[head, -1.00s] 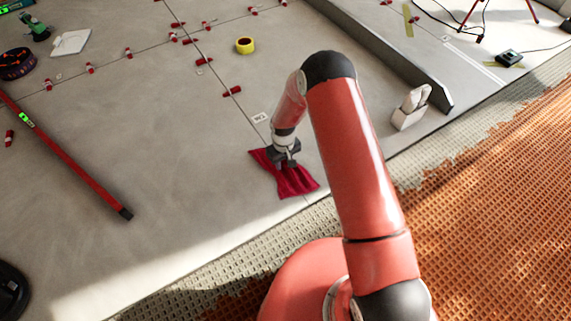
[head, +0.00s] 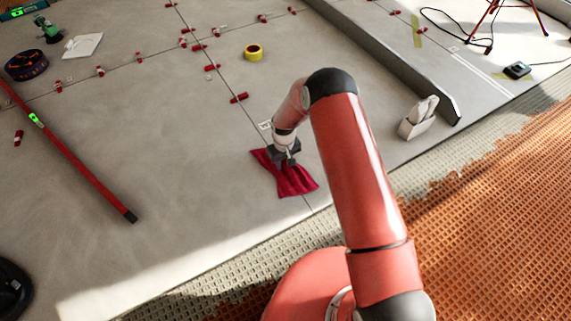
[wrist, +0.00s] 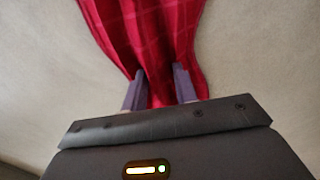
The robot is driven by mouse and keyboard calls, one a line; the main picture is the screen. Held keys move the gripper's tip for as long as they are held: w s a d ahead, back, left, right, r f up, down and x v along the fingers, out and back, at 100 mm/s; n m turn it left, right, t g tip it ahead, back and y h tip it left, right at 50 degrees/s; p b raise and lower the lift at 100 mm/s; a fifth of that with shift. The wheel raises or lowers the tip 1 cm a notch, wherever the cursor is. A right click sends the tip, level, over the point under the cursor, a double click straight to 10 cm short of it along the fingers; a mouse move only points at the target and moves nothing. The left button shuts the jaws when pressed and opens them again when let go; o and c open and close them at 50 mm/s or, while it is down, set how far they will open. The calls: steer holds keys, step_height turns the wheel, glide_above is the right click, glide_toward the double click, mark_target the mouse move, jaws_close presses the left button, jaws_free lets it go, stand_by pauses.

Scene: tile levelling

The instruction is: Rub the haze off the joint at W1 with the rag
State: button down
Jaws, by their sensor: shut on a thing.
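The dark red rag (head: 287,180) lies spread and rumpled on the grey tiles, over the dark joint line (head: 225,76) that runs down the floor. My gripper (head: 285,160) points down at the rag's upper part. In the wrist view, the fingers (wrist: 160,76) are shut on a bunched fold of the rag (wrist: 150,35). The rag and arm hide the joint beneath, and I cannot make out haze.
Red clips (head: 239,97) stand along the joints, with a yellow tape roll (head: 254,52) farther up. A long red level (head: 80,165) lies at left. A low grey wall (head: 400,62) and a white box (head: 418,117) are at right. Orange matting (head: 500,215) borders the tiles.

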steer(key=shift+w+a, duration=1.05)
steer(key=shift+w, duration=0.45)
steer(key=shift+w+a, duration=1)
steer(key=shift+w, duration=0.55)
steer(key=shift+w+a, duration=1.05)
steer(key=shift+w, duration=0.45)
steer(key=shift+w+a, duration=0.4)
steer(key=shift+w, duration=0.25)
steer(key=shift+r, duration=0.15)
step_height(320, 180, up, 8)
steer(key=p, duration=0.3)
